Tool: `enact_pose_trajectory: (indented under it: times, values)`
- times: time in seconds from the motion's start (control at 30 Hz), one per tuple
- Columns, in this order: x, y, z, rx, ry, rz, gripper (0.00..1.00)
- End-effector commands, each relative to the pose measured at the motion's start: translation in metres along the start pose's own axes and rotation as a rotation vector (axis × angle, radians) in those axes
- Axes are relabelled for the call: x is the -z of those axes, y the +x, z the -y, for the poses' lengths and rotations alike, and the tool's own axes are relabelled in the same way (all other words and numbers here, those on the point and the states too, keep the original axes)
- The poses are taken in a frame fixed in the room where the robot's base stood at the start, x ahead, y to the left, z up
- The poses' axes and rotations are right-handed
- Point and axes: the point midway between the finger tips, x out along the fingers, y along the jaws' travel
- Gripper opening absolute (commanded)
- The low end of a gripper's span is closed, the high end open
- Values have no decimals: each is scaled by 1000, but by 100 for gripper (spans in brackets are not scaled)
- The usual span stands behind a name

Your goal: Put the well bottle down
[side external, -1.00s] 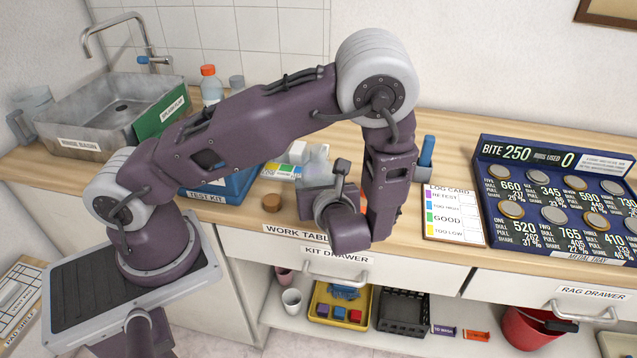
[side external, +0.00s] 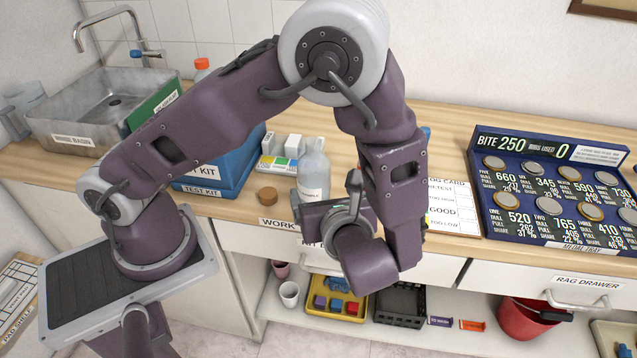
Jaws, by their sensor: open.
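The well bottle (side external: 313,172), clear with a pale label, stands upright on the wooden work table near its front edge. My gripper (side external: 314,208) is in front of the bottle, on the near side, and covers its lower part. The gripper is open. Its fingertips are mostly hidden, so I cannot tell whether they still touch the bottle or are clear of it.
A brown round cap (side external: 267,194) lies left of the bottle. Behind it are the blue test kit (side external: 222,172) and a colour chart box (side external: 279,163). The log card (side external: 455,208) and medal tray (side external: 548,232) are to the right. Kit drawer and open shelf lie below.

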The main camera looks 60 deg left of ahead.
Motion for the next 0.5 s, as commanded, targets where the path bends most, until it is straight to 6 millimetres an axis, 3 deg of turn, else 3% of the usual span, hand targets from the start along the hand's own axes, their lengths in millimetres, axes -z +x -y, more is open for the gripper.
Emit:
enact_pose_trajectory:
  times: [0.13, 0.23, 0.37, 0.5]
  values:
    - [-9, -10, -5, -32, -51, -31, 85]
    - [-36, -13, -27, -152, -241, -143, 85]
    - [-75, -26, -71, -376, -645, -365, 85]
    - [-104, -56, -110, -578, -1151, -621, 85]
